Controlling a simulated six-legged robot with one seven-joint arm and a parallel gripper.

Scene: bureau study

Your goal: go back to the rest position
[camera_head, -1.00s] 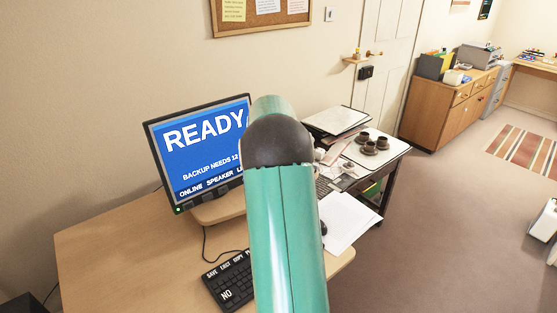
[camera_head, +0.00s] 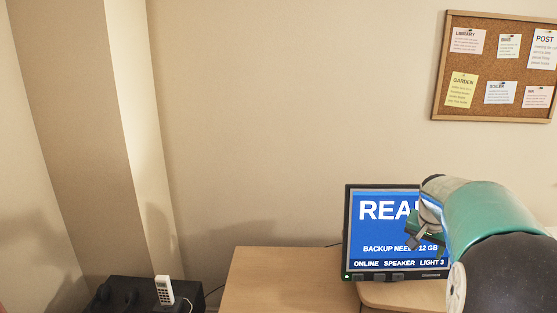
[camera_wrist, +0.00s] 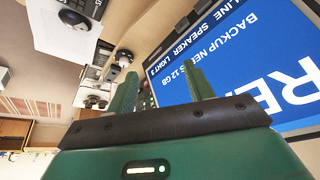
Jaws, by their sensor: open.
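My gripper (camera_wrist: 163,82) is open and empty in the wrist view, its two green fingers apart in front of the monitor's lower edge. In the head view my bent green arm enters from the lower right and covers the right part of the monitor (camera_head: 385,238). There my gripper (camera_head: 415,240) shows small and partly hidden in front of the screen. The blue screen also fills the right of the wrist view (camera_wrist: 240,60), tilted. I cannot tell how far the fingers are from it.
The wooden desk (camera_head: 270,285) runs below the monitor. A black cabinet (camera_head: 125,295) with a white handset (camera_head: 164,290) stands at lower left. A cork board (camera_head: 495,98) hangs on the wall. White paper (camera_wrist: 62,35) shows in the wrist view. The left wall area is clear.

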